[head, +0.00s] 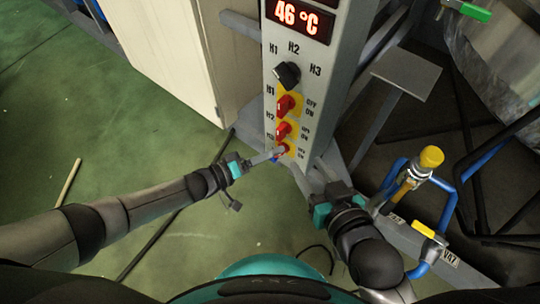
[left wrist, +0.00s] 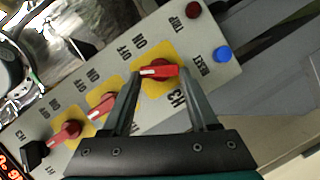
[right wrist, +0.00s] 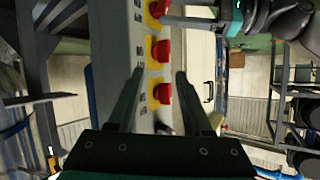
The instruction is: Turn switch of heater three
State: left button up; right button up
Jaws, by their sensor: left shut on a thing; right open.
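The heater three switch is a red knob (left wrist: 158,71) on a yellow plate marked H3, with OFF and ON labels, in the left wrist view. My left gripper (left wrist: 160,74) has a finger on each side of the knob and is shut on it. In the head view the knob (head: 284,149) is the lowest red one, partly hidden by my left gripper (head: 275,154). My right gripper (right wrist: 158,75) is open and empty in front of the panel; in the head view it is low, right of the panel's foot.
Two more red switches, H1 (head: 286,105) and H2 (head: 282,130), sit above on the grey panel (head: 325,80). A black selector knob (head: 287,75) and a display reading 46 °C (head: 298,17) are higher. A blue button (left wrist: 222,54) is close to my left gripper. Pipes with a yellow-capped valve (head: 431,157) stand right.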

pick_arm(q)
jog(key=shift+f+n+t+h+b, duration=0.2)
jog(key=shift+n+h+b, duration=0.3)
jog(key=shift+n, duration=0.65)
jog(key=shift+f+n+t+h+b, duration=0.15)
jog(key=shift+n+h+b, duration=0.3)
jog(key=shift+n, duration=0.7)
pick_arm(e)
jog(key=shift+s+a+r+m+t+y, duration=0.3)
jog(key=shift+a+r+t, duration=0.35)
jog(key=shift+t, duration=0.3)
jog(key=shift+s+a+r+m+t+y, duration=0.1)
jog(key=shift+s+a+r+t+y, duration=0.1)
jog(key=shift+a+r+t+y, duration=0.55)
jog(key=shift+d+f+h, duration=0.15)
jog(key=shift+d+h, duration=0.1)
jog(key=shift+h, duration=0.1)
pick_arm(q)
jog(key=o, duration=1.4)
jog(key=shift+a, duration=0.1)
